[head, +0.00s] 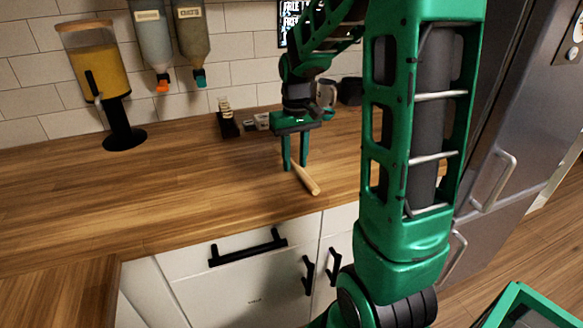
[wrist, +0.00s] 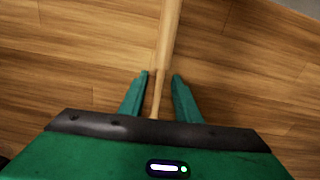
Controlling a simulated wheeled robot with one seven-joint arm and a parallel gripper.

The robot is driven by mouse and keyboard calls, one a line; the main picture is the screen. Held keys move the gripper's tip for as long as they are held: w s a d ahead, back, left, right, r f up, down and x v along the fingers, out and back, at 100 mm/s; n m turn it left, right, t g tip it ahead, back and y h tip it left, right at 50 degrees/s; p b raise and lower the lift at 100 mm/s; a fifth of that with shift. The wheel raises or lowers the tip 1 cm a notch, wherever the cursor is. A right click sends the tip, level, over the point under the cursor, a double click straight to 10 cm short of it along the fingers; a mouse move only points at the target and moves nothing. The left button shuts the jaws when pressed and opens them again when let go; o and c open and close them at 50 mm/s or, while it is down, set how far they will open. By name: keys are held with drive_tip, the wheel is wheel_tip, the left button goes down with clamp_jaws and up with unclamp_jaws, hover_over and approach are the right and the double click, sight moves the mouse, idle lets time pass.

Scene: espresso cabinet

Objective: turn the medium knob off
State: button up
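I see no knob that I can identify in either view. My gripper (head: 295,166) points down over the wooden counter in the head view. Its two green fingers stand apart, and it is open. A pale wooden stick (head: 307,180), shaped like a small bat, lies at the fingertips on the counter. In the wrist view the stick (wrist: 167,45) runs between the two fingers (wrist: 160,76), with a gap visible on each side. I cannot tell how far above the stick the fingertips are.
A yellow-filled dispenser (head: 100,75) stands at the back left of the counter. Two bottles (head: 193,40) hang on the tiled wall. A small dark holder (head: 227,124) stands at the back. A steel fridge (head: 520,110) is at the right. The left counter is clear.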

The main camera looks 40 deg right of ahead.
clamp_jaws()
drive_tip(key=shift+r, duration=0.15)
